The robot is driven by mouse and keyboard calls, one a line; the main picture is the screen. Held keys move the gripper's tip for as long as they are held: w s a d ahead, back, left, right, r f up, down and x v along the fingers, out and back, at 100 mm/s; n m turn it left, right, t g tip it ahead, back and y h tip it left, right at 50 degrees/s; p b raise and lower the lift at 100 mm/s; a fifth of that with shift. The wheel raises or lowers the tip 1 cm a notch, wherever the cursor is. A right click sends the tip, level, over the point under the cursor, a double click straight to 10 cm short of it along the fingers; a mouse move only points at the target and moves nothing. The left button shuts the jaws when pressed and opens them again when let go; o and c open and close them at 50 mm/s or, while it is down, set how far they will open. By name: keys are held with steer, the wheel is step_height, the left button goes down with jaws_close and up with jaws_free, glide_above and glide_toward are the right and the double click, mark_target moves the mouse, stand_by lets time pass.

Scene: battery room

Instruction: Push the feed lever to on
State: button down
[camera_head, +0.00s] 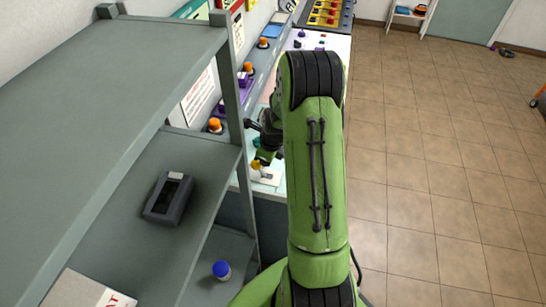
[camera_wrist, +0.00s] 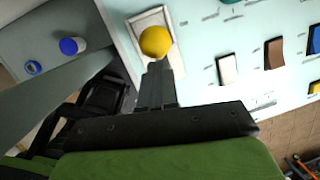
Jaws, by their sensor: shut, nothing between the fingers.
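The lever that looks like the feed lever has a yellow ball knob (camera_wrist: 155,42) and sits in a white rectangular plate (camera_wrist: 174,20) on a pale panel. In the head view the yellow knob (camera_head: 256,164) is small and partly hidden by my gripper. My gripper (camera_wrist: 157,68) is shut and empty. Its fingertips are right at the near side of the knob; I cannot tell whether they touch it. In the head view my gripper (camera_head: 264,157) is mostly hidden behind my green arm. No on or off marking is readable.
The pale panel (camera_wrist: 205,60) also carries white, brown and blue rocker-like pieces (camera_wrist: 274,53) to the right. A grey shelf unit (camera_head: 205,155) stands close on the left, holding a dark device (camera_head: 169,198) and a blue-capped container (camera_head: 221,270).

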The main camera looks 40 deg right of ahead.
steer(key=shift+w+a+f, duration=0.1)
steer(key=shift+w+a, duration=0.2)
steer(key=shift+w, duration=0.2)
steer(key=shift+a, duration=0.1)
stand_by(0.3)
